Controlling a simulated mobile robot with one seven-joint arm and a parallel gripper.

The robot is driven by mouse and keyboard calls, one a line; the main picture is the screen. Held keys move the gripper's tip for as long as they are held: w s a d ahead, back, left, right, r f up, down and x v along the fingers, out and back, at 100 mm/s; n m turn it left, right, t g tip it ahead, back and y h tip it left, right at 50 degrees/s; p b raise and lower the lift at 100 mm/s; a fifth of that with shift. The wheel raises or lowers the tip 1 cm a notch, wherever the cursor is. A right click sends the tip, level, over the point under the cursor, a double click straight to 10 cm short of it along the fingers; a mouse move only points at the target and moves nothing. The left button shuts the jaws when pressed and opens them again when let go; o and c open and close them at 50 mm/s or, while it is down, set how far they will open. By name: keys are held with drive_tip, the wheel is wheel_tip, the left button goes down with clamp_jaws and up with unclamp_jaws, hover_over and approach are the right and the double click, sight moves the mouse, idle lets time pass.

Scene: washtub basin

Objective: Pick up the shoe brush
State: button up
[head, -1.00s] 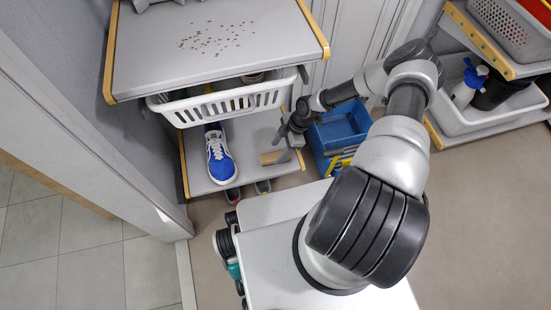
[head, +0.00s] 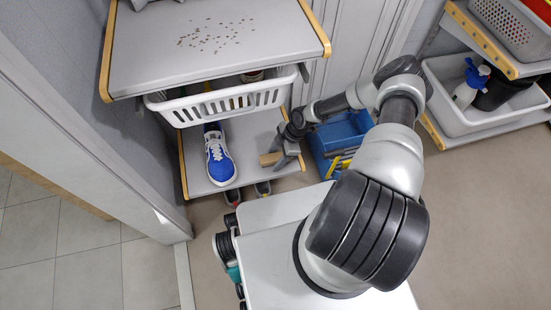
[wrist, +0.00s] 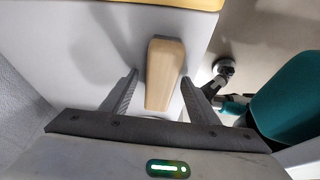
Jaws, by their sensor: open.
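The shoe brush shows as a light wooden block (wrist: 165,75) on the grey lower shelf in the wrist view. In the head view its wooden end (head: 271,158) shows on the same shelf, right of the blue shoe. My gripper (wrist: 163,88) is open, with one finger on each side of the block's near part. The block lies between the fingers, with a gap visible at the left one and a small one at the right. In the head view my gripper (head: 283,160) covers part of the brush. Bristles cannot be seen.
A blue shoe (head: 220,160) stands on the lower shelf (head: 245,142). A white basket (head: 225,103) hangs above it under the upper shelf (head: 290,40). A blue crate (head: 341,132) stands right of the shelf. More shoes (head: 262,188) sit below.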

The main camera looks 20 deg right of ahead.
sight(275, 156)
drive_tip(key=shift+f, duration=0.1)
drive_tip(key=c, duration=1.2)
drive_tip(key=shift+o, duration=0.2)
wheel_tip(275, 156, up, 11)
drive_tip(key=p, duration=0.3)
drive_tip(key=shift+f, duration=0.2)
